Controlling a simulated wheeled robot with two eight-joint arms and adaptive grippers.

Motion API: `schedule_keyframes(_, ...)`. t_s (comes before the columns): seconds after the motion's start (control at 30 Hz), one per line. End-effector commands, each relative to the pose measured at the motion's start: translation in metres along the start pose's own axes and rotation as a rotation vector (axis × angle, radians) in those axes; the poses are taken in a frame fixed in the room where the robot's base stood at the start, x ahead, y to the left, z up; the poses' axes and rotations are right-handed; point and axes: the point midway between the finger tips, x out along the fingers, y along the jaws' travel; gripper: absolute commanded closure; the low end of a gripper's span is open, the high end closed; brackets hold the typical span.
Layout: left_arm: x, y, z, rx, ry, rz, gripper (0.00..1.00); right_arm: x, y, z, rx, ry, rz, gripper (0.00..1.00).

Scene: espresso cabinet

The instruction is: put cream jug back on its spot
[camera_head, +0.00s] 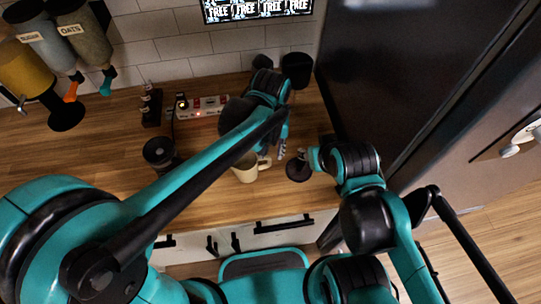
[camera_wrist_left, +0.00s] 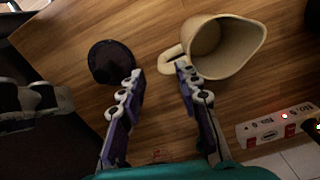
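The cream jug (camera_head: 246,172) is a beige jug on the wooden counter, partly behind my left arm in the head view. In the left wrist view the jug (camera_wrist_left: 225,48) is at the upper right, with its handle (camera_wrist_left: 171,58) toward my left gripper (camera_wrist_left: 160,71). That gripper is open, its fingers well apart with bare counter between them. One fingertip is close by the handle; I cannot tell whether they touch. In the head view the left gripper (camera_head: 284,146) is just beyond the jug's right side. My right arm comes in at the right; its fingers are not clear.
A round black object (camera_head: 298,169) sits right of the jug, also in the left wrist view (camera_wrist_left: 110,61). A power strip (camera_head: 202,108) lies at the back, a black cup (camera_head: 297,68) at the back right. A dark tall cabinet (camera_head: 400,80) borders the right side. The counter at left is mostly clear.

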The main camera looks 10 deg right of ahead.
Motion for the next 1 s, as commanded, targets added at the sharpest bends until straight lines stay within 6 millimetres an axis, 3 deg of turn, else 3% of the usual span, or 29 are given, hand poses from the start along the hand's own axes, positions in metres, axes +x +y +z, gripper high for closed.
schedule_keyframes(0.1,-0.028,0.0,0.0,0.0,0.0,0.0,0.67,-0.008,0.0,-0.006,0.0,0.0,0.0,0.6)
schedule_keyframes(0.23,-0.046,0.0,0.0,0.0,0.0,0.0,0.67,-0.012,0.0,-0.008,0.0,0.0,0.0,0.6)
schedule_keyframes(0.63,-0.058,-0.006,0.001,-0.006,0.01,0.004,0.67,-0.013,0.0,-0.009,0.0,0.0,0.0,0.6)
schedule_keyframes(0.77,-0.066,-0.037,0.005,-0.03,0.067,0.024,0.67,-0.013,0.0,-0.009,0.0,0.0,0.0,0.6)
schedule_keyframes(1.0,-0.079,-0.13,0.035,-0.102,0.28,0.049,0.67,-0.013,0.0,-0.009,0.0,0.0,0.0,0.6)
